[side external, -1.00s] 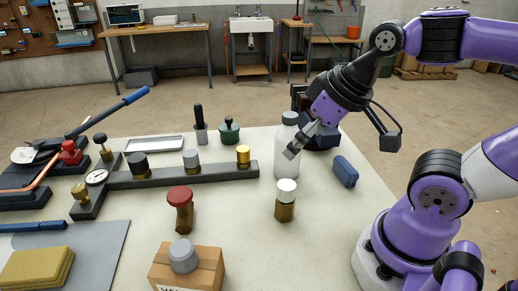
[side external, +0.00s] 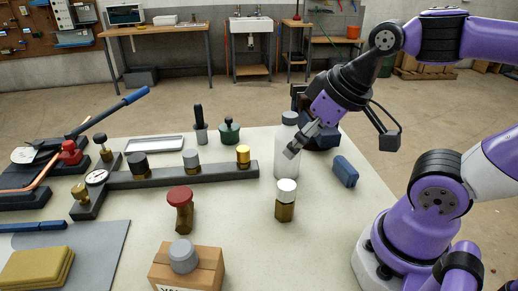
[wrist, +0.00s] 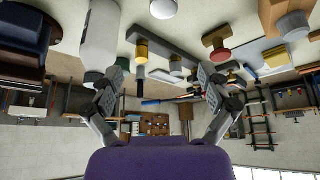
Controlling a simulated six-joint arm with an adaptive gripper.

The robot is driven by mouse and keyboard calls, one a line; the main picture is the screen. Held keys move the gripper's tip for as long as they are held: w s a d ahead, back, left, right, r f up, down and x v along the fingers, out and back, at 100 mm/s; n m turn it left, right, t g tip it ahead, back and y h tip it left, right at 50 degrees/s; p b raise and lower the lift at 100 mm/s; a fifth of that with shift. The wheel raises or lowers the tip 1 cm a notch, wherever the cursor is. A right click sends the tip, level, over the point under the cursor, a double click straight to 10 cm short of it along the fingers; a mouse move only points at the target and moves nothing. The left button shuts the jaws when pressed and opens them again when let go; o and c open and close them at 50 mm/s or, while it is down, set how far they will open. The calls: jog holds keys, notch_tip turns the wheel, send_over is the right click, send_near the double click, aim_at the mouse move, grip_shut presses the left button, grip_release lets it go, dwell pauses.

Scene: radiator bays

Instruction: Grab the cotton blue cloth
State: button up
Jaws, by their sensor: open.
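A small blue rounded block-like piece (side external: 345,171) lies on the table at the right, near my arm's base; it may be the folded blue cloth, but its material is hard to tell. My gripper (side external: 297,148) is above the table, up and to the left of it, overlapping the white bottle (side external: 287,165) in the side view. In the wrist view my gripper (wrist: 161,78) has its two fingers wide apart with nothing between them. A dark blue object (wrist: 22,22) shows at that view's upper left; I cannot tell whether it is the cloth.
A dark blue bulky item (side external: 322,140) stands behind the bottle. A white-capped brass fitting (side external: 285,208) stands in front of the bottle. A red-knobbed valve (side external: 180,210), a cardboard box (side external: 205,266) and a long dark bar (side external: 210,174) lie leftward. Folded yellow cloths (side external: 38,268) rest front left.

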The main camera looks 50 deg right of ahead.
dwell(0.4)
jog(key=m+g, duration=0.5)
jog(key=m, duration=0.2)
send_near(347, 164)
jog(key=shift+w+a+f, duration=0.15)
jog(key=shift+w+a, duration=0.25)
jog(key=shift+a, duration=0.2)
jog(key=shift+g, duration=0.3)
jog(key=f, duration=0.3)
jog(key=d+f, duration=0.1)
jog(key=f, duration=0.1)
jog(key=shift+s+f, duration=0.2)
jog(key=shift+s, duration=0.2)
jog(key=shift+w+f, duration=0.15)
jog(key=shift+f, duration=1.2)
jog(key=shift+w+f, duration=0.1)
jog(key=shift+f, duration=1.3)
grip_shut()
